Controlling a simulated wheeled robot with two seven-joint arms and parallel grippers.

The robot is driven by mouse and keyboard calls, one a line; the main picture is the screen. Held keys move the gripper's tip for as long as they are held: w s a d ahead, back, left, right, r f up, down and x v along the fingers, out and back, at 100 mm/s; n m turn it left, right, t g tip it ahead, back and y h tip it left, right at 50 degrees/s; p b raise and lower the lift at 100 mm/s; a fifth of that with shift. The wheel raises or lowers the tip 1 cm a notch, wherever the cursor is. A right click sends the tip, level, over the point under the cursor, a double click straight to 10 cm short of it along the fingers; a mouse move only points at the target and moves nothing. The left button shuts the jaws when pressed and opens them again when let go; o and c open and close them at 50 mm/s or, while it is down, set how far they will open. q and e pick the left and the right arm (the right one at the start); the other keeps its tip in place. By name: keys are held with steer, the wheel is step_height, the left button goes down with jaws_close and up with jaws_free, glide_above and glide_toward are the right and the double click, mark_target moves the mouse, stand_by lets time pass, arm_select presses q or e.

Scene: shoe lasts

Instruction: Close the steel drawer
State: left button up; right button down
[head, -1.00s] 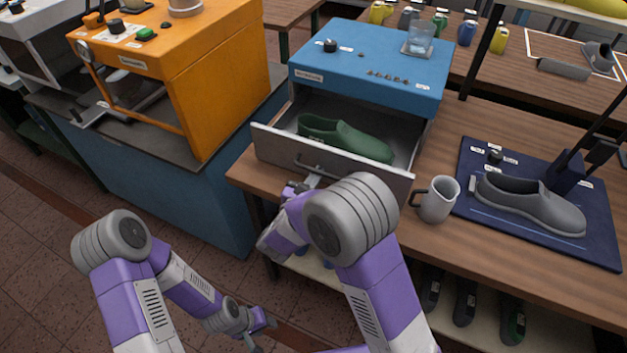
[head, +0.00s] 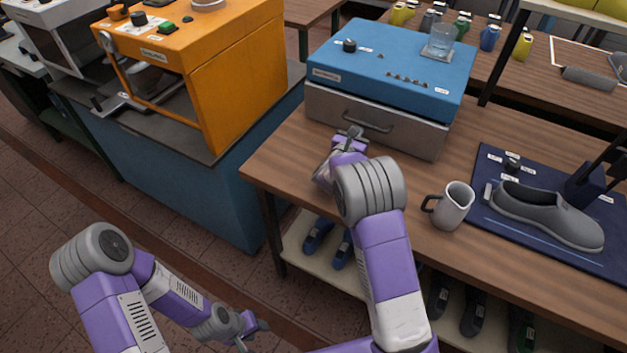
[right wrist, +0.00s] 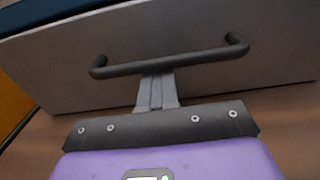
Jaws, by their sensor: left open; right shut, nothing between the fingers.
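The steel drawer (head: 408,137) sits under the blue cabinet (head: 392,72), its front about flush with the cabinet and its inside hidden. Its dark bar handle (head: 367,122) runs across the front; the handle (right wrist: 170,63) also spans the right wrist view. My right gripper (head: 352,132) is at the drawer front by the handle's left part. In the right wrist view its shut fingers (right wrist: 157,88) reach to the handle bar, with nothing between them; whether they touch the front is unclear. My left gripper (head: 250,335) is open, low at the left, away from the table.
A grey mug (head: 449,207) stands on the wooden table right of my right arm. A grey shoe (head: 545,214) lies on a blue mat (head: 493,240) further right. An orange machine (head: 230,90) stands on the left bench. The table in front of the drawer is clear.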

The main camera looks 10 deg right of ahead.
steer(key=shift+w+d+r, duration=0.1)
steer(key=shift+d+r, duration=0.05)
steer(key=shift+d, duration=0.15)
arm_select(q)
steer(key=shift+s+a, duration=0.2)
steer(key=shift+a, duration=0.05)
arm_select(e)
steer(key=shift+r, duration=0.2)
steer(key=v, duration=0.4)
steer(key=p+v, duration=0.1)
steer(key=v, duration=0.4)
steer(key=p+v, duration=0.1)
steer(key=v, duration=0.4)
steer(key=shift+a+f, duration=0.3)
arm_select(q)
steer(key=shift+s+d+r, duration=0.1)
steer(key=shift+s+r, duration=0.05)
steer(key=shift+r, duration=0.45)
steer(key=shift+s+d+r, duration=0.1)
steer(key=shift+s+r, duration=0.05)
steer(key=shift+r, duration=0.45)
